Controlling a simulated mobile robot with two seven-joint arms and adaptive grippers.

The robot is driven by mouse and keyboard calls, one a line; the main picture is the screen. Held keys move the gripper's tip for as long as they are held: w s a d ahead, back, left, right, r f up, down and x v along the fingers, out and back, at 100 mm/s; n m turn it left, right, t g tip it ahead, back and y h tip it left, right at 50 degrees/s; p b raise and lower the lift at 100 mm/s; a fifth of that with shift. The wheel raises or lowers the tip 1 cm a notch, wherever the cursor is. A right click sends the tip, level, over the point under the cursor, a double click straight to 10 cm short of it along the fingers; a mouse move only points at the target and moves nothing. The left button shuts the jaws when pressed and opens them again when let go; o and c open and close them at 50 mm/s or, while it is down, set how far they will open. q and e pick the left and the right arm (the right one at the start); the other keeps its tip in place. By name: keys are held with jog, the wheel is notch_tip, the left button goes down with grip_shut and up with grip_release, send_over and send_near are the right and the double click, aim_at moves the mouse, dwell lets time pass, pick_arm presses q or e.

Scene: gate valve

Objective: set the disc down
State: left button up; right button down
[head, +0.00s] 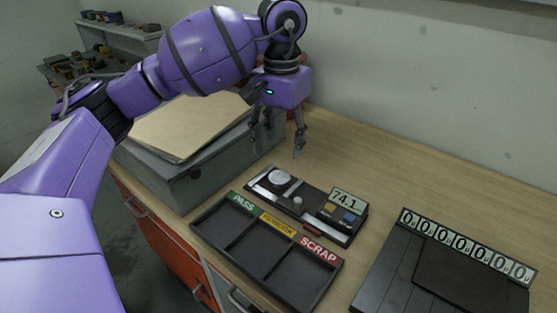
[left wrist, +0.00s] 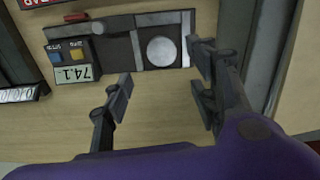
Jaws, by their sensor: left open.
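A pale round disc (head: 280,177) lies flat at the left end of a dark measuring device (head: 318,213) whose display reads 74.1. In the left wrist view the disc (left wrist: 161,50) shows whole, with the device (left wrist: 118,50) around it. My left gripper (head: 276,147) is open and empty, above the table just behind the disc in the head view. In the left wrist view its spread fingers (left wrist: 160,88) are apart from the disc. A tray (head: 225,249) has three compartments labelled PASS, REWORK and SCRAP, all empty. My right gripper is not in view.
A grey box (head: 190,180) with a tan board on top stands left of the device. A dark unit with a row of zero counters (head: 465,245) sits at the front right. The wooden table (head: 400,175) is clear behind the device, up to the wall.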

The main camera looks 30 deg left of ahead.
pick_arm(q)
notch_tip(320, 180, up, 4)
jog(key=shift+r, duration=0.1)
dwell(0.4)
